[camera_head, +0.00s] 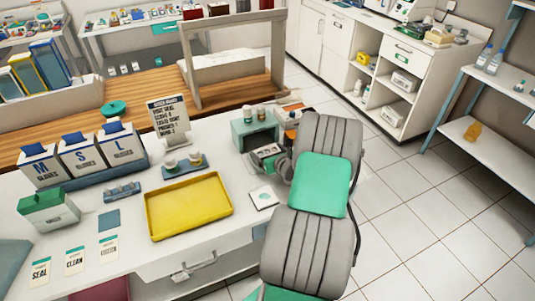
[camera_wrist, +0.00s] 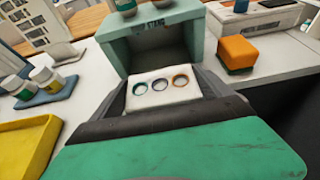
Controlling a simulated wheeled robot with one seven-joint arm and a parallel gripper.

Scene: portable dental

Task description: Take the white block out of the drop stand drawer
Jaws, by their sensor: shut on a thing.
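The teal drop stand (camera_wrist: 118,48) has bottles on top and a dark front opening in the wrist view. It also stands at the table's back right in the head view (camera_head: 241,136). The white block (camera_wrist: 143,101), with three coloured rings on its top, is in front of the opening in the wrist view. My gripper (camera_wrist: 163,92) is shut on this block, one dark finger at each side. Its lower edge is hidden by my gripper's dark body. In the head view my gripper (camera_head: 267,157) is at the stand's front, and the block is too small to make out.
An orange block (camera_wrist: 237,52) stands right of the drop stand. A yellow tray (camera_head: 188,207) lies left of my arm, with a blue mat of small jars (camera_head: 184,168) behind it. A sign (camera_head: 170,118) stands behind these jars. A white card (camera_head: 263,197) lies near my arm.

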